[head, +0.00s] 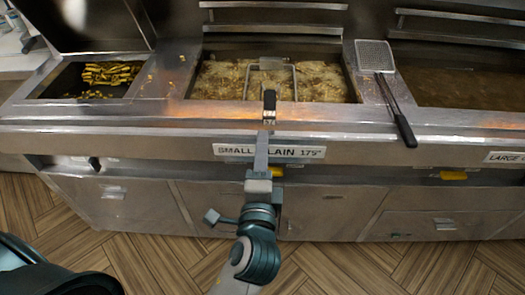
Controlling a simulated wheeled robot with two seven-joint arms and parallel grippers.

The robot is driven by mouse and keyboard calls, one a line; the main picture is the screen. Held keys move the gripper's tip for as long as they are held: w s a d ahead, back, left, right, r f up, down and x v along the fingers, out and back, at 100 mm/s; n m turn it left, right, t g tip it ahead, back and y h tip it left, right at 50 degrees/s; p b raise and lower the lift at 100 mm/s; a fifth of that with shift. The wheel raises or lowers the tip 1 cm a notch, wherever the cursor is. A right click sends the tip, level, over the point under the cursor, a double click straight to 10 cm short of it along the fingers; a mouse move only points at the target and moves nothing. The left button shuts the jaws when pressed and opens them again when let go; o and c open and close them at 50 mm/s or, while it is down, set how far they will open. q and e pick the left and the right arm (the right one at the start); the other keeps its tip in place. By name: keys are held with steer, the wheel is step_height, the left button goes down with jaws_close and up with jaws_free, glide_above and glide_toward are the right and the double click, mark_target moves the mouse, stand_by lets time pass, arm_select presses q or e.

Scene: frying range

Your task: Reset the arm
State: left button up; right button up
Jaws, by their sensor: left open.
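My left gripper (263,150) reaches up from the bottom middle of the head view, in front of the middle fryer. It is open, though its fingers overlap from this angle. Its tip is at the lower end of a black handle (269,99), and I cannot tell whether they touch. The handle belongs to a wire frame (293,82) standing at the middle fryer vat, with pale food frying in the oil (220,80). My right gripper is not in view.
The steel fryer front (120,140) runs across the view, with a "SMALL PLAIN 175°" label (305,152). A skimmer (375,56) with a black handle lies right of the vat. A bin of fries (110,74) is at left. The wood-patterned floor (370,270) in front is clear.

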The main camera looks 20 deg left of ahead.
arm_select(q)
steer(key=d+f+n+g+h, duration=0.1)
steer(key=d+f+g+h, duration=0.2)
steer(key=f, duration=1.5)
steer(key=d+f+n+g+h, duration=0.1)
steer(key=d+f+g+h, duration=0.2)
steer(key=f, duration=1.4)
steer(key=s+a+f+n+g, duration=0.15)
steer(key=s+f, duration=0.35)
steer(key=f, duration=0.5)
steer(key=s+a+f+n+g, duration=0.1)
steer(key=s+f+n, duration=0.3)
steer(key=f, duration=0.5)
steer(key=s+a+f+n+g, duration=0.1)
steer(key=s+a+f+n, duration=0.1)
steer(key=s+f, duration=0.4)
steer(key=s+a+f+n+g, duration=0.1)
steer(key=s+a+f+n, duration=0.2)
steer(key=s, duration=0.6)
step_height(320, 180, down, 3)
steer(key=shift+a+g, duration=0.35)
steer(key=shift+a, duration=0.65)
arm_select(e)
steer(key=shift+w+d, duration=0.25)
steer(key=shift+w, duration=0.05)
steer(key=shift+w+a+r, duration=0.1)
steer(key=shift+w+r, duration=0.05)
